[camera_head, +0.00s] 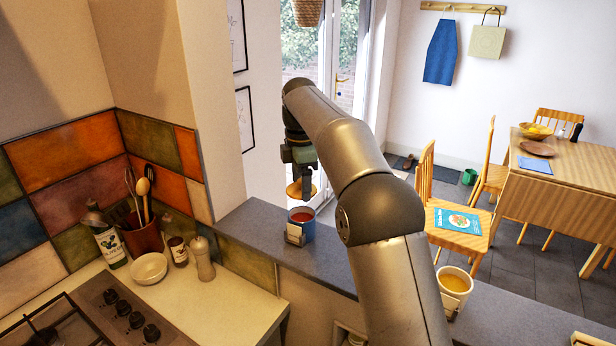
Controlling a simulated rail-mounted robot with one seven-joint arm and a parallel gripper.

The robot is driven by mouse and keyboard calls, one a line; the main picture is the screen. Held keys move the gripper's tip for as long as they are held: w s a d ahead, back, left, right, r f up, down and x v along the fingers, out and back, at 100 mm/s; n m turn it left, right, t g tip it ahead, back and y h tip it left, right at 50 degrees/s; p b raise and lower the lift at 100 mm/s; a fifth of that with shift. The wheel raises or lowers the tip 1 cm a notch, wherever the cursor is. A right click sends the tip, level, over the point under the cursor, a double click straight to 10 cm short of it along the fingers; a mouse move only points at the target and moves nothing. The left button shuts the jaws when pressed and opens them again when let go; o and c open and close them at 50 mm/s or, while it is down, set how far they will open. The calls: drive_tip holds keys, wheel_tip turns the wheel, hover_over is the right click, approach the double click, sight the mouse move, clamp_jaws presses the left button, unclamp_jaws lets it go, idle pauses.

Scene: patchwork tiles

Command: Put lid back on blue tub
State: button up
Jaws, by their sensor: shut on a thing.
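The blue tub (306,232) stands upright on the grey ledge, left of my arm. Its top is uncovered and something red shows inside. A pale label or card sits on its front. My gripper (299,178) is above the tub, pointing down. It is shut on a tan round lid (300,190), which it holds apart from the tub with a gap below. The lid looks roughly level and sits slightly left of the tub's middle in this view. The fingertips are small and partly dark against the gripper body.
The grey ledge (262,232) is narrow. A white tub (455,285) with yellow contents stands on it, right of my arm. The lower counter at left holds a utensil crock (143,238), a white bowl (149,268), a pepper mill (202,258) and bottles.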

wheel_tip(320, 180, down, 3)
drive_tip(key=shift+f, duration=0.15)
drive_tip(key=shift+f+b, duration=0.7)
drive_tip(key=shift+f, duration=0.55)
drive_tip(key=shift+p, duration=0.55)
idle(0.4)
drive_tip(key=shift+f, duration=0.15)
idle(1.1)
drive_tip(key=o, duration=1.2)
drive_tip(key=shift+r, duration=3.5)
